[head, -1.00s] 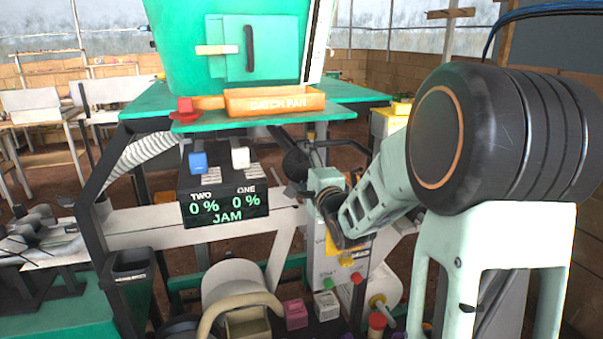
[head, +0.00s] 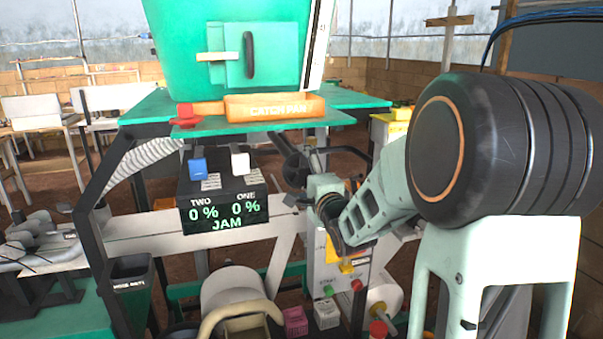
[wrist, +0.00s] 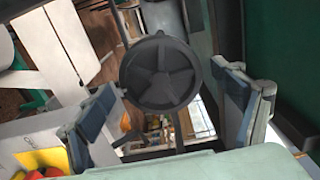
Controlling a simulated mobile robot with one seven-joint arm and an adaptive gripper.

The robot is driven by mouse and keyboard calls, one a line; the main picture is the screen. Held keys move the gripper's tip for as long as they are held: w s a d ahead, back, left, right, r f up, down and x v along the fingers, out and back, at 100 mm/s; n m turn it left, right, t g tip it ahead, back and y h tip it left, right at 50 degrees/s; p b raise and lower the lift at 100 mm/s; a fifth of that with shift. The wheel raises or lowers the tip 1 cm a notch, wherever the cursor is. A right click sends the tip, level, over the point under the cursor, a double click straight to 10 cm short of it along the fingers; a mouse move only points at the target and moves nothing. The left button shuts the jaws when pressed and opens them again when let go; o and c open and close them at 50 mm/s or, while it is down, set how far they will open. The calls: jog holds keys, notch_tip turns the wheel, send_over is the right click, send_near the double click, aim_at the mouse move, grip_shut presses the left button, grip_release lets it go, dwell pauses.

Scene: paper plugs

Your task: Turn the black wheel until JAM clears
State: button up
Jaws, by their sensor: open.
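The black wheel (wrist: 160,72), a dark disc with spoke-like ribs, faces the wrist camera. In the head view the wheel (head: 296,169) shows beside the display box, partly hidden by my arm. My gripper (wrist: 168,108) is open and empty. Its two fingers stand apart, one to the lower left and one to the right of the wheel in the wrist view; I see no clear contact. In the head view my gripper (head: 294,198) is small and near the wheel. The black display (head: 225,212) reads TWO 0 %, ONE 0 % and JAM in green.
A blue lever (head: 198,168) and a white lever (head: 240,162) stand on the display box. A control box with a green button (head: 328,291) is below my arm. A dark bar passes behind the wheel.

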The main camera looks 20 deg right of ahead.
aim_at(302, 172)
jog(key=shift+s, duration=1.95)
jog(key=shift+r+m+p, duration=0.25)
jog(key=shift+m+p, duration=0.55)
jog(key=shift+p, duration=0.3)
jog(key=m+p, duration=0.3)
jog(key=m, duration=0.1)
jog(key=shift+d, duration=0.1)
jog(key=m+p, duration=0.3)
jog(key=m, duration=0.1)
jog(key=shift+f+m+p, duration=0.25)
jog(key=shift+m+p, duration=0.05)
jog(key=shift+m, duration=0.9)
jog(key=shift+w, duration=2)
